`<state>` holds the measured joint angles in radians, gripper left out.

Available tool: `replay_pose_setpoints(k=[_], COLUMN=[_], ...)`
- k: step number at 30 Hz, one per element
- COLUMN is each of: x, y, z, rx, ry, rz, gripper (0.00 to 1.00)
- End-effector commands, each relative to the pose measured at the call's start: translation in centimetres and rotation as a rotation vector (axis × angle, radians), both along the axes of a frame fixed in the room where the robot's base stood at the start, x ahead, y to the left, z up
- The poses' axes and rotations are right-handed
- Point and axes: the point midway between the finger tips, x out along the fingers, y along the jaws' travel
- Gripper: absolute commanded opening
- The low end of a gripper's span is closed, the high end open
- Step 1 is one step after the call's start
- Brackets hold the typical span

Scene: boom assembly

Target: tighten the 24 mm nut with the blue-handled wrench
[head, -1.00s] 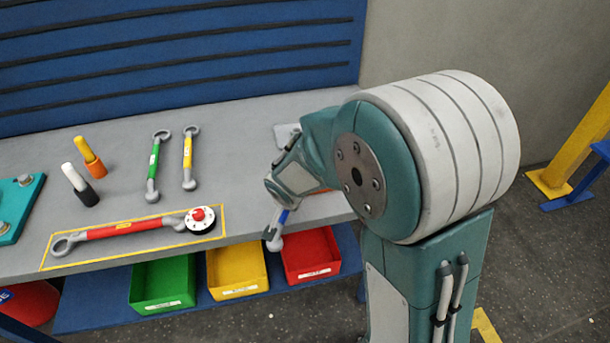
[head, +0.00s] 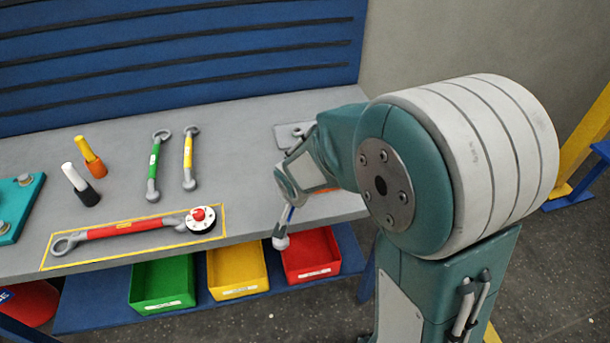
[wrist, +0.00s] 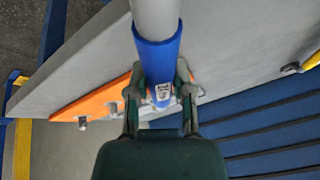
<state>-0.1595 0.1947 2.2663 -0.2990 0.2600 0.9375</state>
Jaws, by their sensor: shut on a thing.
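My gripper (wrist: 161,95) is shut on the blue handle of the wrench (wrist: 158,58). In the head view, my gripper (head: 292,198) is at the right part of the bench's front edge. The grey lower end of the blue-handled wrench (head: 281,242) hangs below it, in front of the edge. In the wrist view, an orange plate (wrist: 92,104) with small metal fasteners lies left of the handle. Only a sliver of the orange plate (head: 326,191) shows behind my arm in the head view. I cannot tell which fastener is the 24 mm nut.
Green (head: 153,168) and yellow (head: 188,160) wrenches lie on the bench (head: 240,160). A red wrench (head: 118,230) lies in a yellow outline. Green, yellow and red bins (head: 310,255) sit below the edge.

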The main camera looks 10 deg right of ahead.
Motion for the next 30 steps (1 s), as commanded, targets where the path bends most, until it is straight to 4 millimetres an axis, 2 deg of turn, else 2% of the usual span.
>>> replay_pose_setpoints(k=[22,30], x=[0.1,0.0], y=[0.0,0.0], z=[3.9,4.3], rx=[0.002,0.002], ry=[-0.003,0.0], rz=[0.0,0.0], gripper=[0.0,0.0])
